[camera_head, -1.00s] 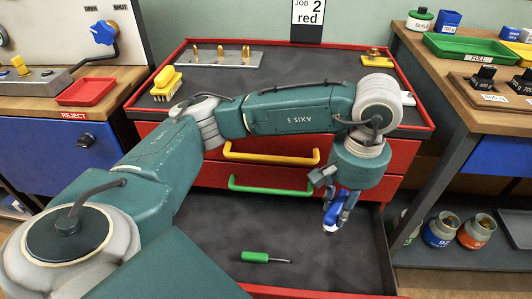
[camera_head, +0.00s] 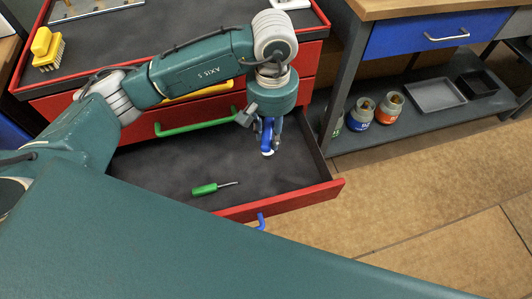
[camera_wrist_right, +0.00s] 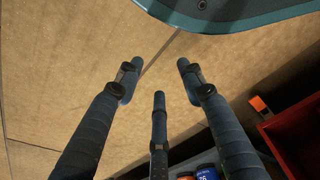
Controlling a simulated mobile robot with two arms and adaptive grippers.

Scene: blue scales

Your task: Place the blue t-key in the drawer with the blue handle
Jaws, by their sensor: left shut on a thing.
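My left gripper (camera_head: 268,130) is shut on the blue t-key (camera_head: 267,141), which hangs with its pale end down. It is held above the right part of the open bottom drawer (camera_head: 165,163). The fingers hide part of the key. The drawer's blue handle (camera_head: 261,221) shows at its front, mostly hidden by my teal arm. My right gripper (camera_wrist_right: 158,84) is in the right wrist view, with its fingers spread and nothing between them, over brown floor.
A green screwdriver (camera_head: 205,189) lies on the drawer floor. A green handle (camera_head: 196,122) marks the closed drawer above. A yellow brush (camera_head: 46,49) stands on the cabinet top. Several jars (camera_head: 361,113) sit on the low shelf at right.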

